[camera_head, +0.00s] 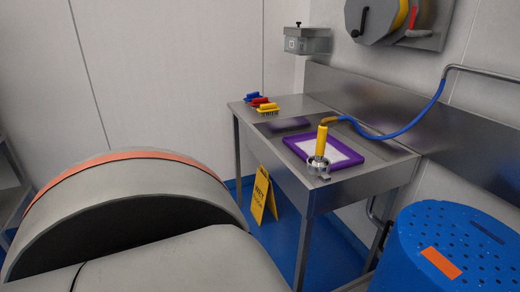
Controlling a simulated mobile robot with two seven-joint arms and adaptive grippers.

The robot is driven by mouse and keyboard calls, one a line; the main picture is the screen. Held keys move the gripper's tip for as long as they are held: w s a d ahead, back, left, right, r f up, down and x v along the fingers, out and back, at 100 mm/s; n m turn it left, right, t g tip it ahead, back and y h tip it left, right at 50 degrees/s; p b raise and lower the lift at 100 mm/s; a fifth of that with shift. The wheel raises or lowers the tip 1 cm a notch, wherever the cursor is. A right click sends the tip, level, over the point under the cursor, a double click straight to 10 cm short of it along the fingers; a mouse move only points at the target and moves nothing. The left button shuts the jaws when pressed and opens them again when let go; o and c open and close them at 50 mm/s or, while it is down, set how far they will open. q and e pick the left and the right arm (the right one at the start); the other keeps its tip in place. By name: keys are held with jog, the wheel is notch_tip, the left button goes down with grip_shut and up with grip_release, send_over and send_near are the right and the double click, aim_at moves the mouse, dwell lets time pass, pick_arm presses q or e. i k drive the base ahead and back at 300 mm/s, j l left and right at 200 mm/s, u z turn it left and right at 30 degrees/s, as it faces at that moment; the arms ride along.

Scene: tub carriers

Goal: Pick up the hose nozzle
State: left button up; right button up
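The hose nozzle (322,141) is yellow and stands upright near the front corner of the steel table. Its lower end is in or behind a small metal ring-like holder (318,166); I cannot tell exactly how it sits there. A brownish fitting at its top joins the blue hose (402,132), which loops right and up to a steel pipe at the wall. Neither of my grippers shows in this view.
The steel table (375,182) carries a purple-rimmed tray (350,162) behind the nozzle and several coloured brushes (266,108) at the back left. A yellow floor sign (260,196) stands beside it. A blue perforated tub-like object (440,240) is at the lower right.

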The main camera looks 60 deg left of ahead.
aim_at(317, 161)
jog(key=u, duration=1.6)
jog(key=j+z, duration=0.1)
jog(key=z, duration=0.55)
jog(key=i+j+z, duration=0.1)
jog(key=j+z, duration=0.15)
jog(key=i+j+z, duration=0.2)
jog(key=j+z, duration=0.25)
jog(key=j, duration=0.15)
jog(key=j+z, duration=0.35)
jog(key=j, duration=1.6)
